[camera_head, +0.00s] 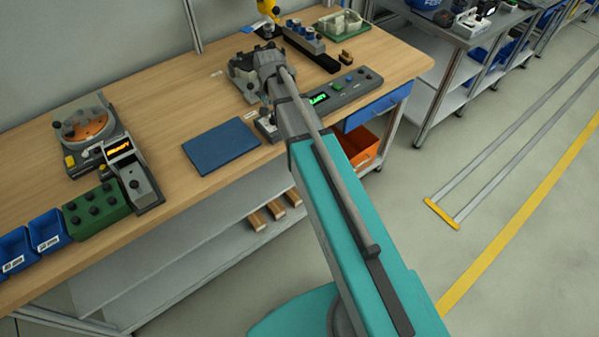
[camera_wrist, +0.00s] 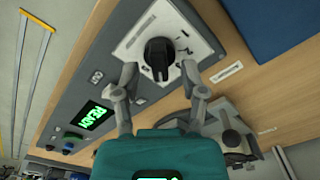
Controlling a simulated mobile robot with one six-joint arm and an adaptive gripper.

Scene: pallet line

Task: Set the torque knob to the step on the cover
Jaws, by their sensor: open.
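The torque knob (camera_wrist: 159,56) is a black knob on a pale square dial plate with tick marks, in the upper middle of the wrist view. My gripper (camera_wrist: 158,72) is open, with one finger on each side of the knob's lower part; I cannot tell whether they touch it. In the head view my gripper (camera_head: 266,110) points down at the left end of the grey control panel (camera_head: 345,90), and my arm hides much of that end. The panel's green display (camera_wrist: 92,116) shows lit text. I cannot identify the cover with its step for certain.
A dark blue mat (camera_head: 221,146) lies left of the panel. A grey fixture (camera_head: 247,72) stands behind my gripper. Further left are a device with an orange disc (camera_head: 84,127), a meter with an orange display (camera_head: 130,165) and a green block (camera_head: 95,210). An orange bin (camera_head: 362,148) sits below the bench.

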